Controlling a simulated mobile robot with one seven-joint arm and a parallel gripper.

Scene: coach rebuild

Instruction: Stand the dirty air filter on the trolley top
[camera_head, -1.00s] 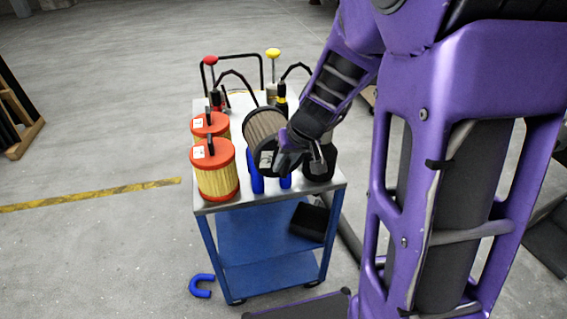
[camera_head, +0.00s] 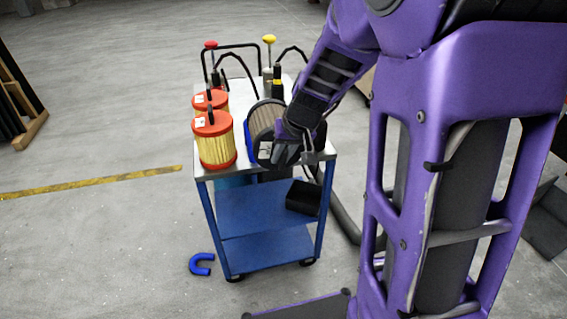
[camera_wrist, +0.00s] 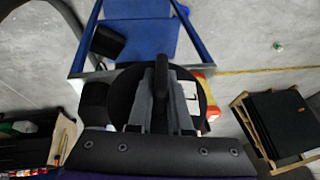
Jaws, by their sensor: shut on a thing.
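The dirty air filter (camera_head: 264,119) is a grey-brown pleated cylinder with dark end caps. My gripper (camera_head: 283,151) is shut on the handle of its near end cap. In the wrist view the black cap (camera_wrist: 120,92) with a white label faces me, and my gripper (camera_wrist: 160,92) has a finger on each side of the handle. The filter is tilted, over the front part of the metal trolley top (camera_head: 243,90). I cannot tell whether it touches the top. My arm hides the right part of the trolley.
Two orange-capped clean filters (camera_head: 214,146) stand at the trolley's left. Pump-like tools with red (camera_head: 210,45) and yellow (camera_head: 269,39) knobs stand at the back. A black box (camera_head: 303,197) lies on the shelf. A blue U-shaped piece (camera_head: 201,264) lies on the floor.

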